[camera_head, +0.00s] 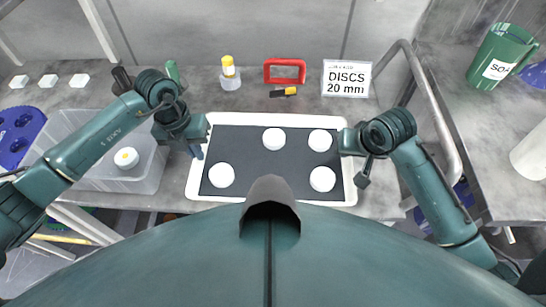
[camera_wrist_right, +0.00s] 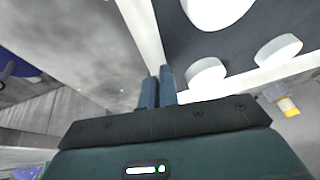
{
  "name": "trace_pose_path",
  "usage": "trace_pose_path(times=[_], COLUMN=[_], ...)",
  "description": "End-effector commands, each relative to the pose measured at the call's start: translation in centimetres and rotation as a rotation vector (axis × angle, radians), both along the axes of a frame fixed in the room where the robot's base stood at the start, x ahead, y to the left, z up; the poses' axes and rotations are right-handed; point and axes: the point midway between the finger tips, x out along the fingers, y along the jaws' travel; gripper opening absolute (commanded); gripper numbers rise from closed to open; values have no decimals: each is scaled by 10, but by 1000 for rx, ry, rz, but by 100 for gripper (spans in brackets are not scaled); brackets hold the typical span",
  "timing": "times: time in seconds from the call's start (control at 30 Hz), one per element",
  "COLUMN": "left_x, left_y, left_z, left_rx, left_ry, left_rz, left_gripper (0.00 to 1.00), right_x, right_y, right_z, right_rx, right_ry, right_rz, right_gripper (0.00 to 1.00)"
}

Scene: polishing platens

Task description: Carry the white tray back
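The white tray (camera_head: 278,118) with a dark inlay lies level at the middle of the bench, with several white discs on it. Its rim also shows in the right wrist view (camera_wrist_right: 143,22). My left gripper (camera_head: 197,151) points down at the tray's left rim; whether its fingers are closed on the rim is not clear. My right gripper (camera_head: 350,152) is at the right rim, its fingertips hidden in the head view. In the right wrist view its two fingers (camera_wrist_right: 158,88) are close together with the rim running into them, so it looks shut on the rim.
A clear bin (camera_head: 145,185) with a white-and-yellow item stands at left. Behind the tray are a yellow-capped bottle (camera_head: 228,68), a red frame (camera_head: 285,64) and a discs sign (camera_head: 346,79). A grey rail (camera_head: 432,100) and green jug (camera_head: 495,55) are at right.

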Motion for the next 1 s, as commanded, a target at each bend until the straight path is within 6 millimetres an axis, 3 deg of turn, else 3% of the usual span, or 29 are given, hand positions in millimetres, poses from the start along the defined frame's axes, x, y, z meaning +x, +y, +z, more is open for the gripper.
trace_pose_path(times=[0.27, 0.73, 1.0], left_x=[1, 1, 1], left_y=[0, 0, 0], left_z=[8, 49, 51], left_rx=[-1, 0, 0], left_ry=[-3, -3, -3], left_rz=[0, 0, 1], left_gripper=[0, 0, 0], right_x=[1, 1, 1], right_y=[0, 0, 0], right_z=[8, 49, 51], right_rx=[1, 0, 0], right_ry=[-3, -3, -3], right_rz=[0, 0, 0], right_gripper=[0, 0, 0])
